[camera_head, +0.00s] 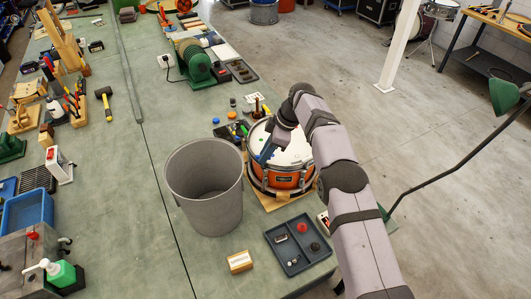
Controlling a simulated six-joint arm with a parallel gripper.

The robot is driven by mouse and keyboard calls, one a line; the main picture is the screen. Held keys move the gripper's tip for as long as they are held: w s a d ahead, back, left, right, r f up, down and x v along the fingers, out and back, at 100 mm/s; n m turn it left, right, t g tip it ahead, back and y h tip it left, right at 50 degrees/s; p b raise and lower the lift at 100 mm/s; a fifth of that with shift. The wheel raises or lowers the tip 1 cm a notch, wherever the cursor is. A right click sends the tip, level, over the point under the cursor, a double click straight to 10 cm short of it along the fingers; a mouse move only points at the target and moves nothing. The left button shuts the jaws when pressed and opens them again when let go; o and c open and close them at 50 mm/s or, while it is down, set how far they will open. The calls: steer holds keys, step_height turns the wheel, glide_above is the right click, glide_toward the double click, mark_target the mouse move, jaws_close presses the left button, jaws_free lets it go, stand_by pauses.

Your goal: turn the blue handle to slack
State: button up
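An orange snare drum (283,179) with a white head and metal hoops stands on a light wooden board (273,201) near the bench's right edge. My arm reaches in from the lower right, and my gripper (266,154) is over the left part of the drum head. A small blue part shows at the gripper's end; I cannot tell whether it is the blue handle or part of the gripper. The fingertips are too small and too covered to tell open from shut. The arm hides the drum's right side.
A grey bin (207,187) stands close left of the drum. A dark tray (297,245) with small parts and a wooden block (240,262) lie in front. Small coloured items (236,129) lie behind left. A green machine (194,62) stands farther back.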

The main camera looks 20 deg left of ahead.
steer(key=shift+o, duration=0.9)
steer(key=shift+r, duration=0.15)
steer(key=shift+w+d+r+b, duration=0.1)
steer(key=shift+d+r+b, duration=0.1)
steer(key=shift+r+b, duration=0.1)
steer(key=v, duration=0.6)
steer(key=shift+r+b, duration=0.2)
steer(key=shift+b, duration=0.25)
steer(key=shift+d, duration=0.1)
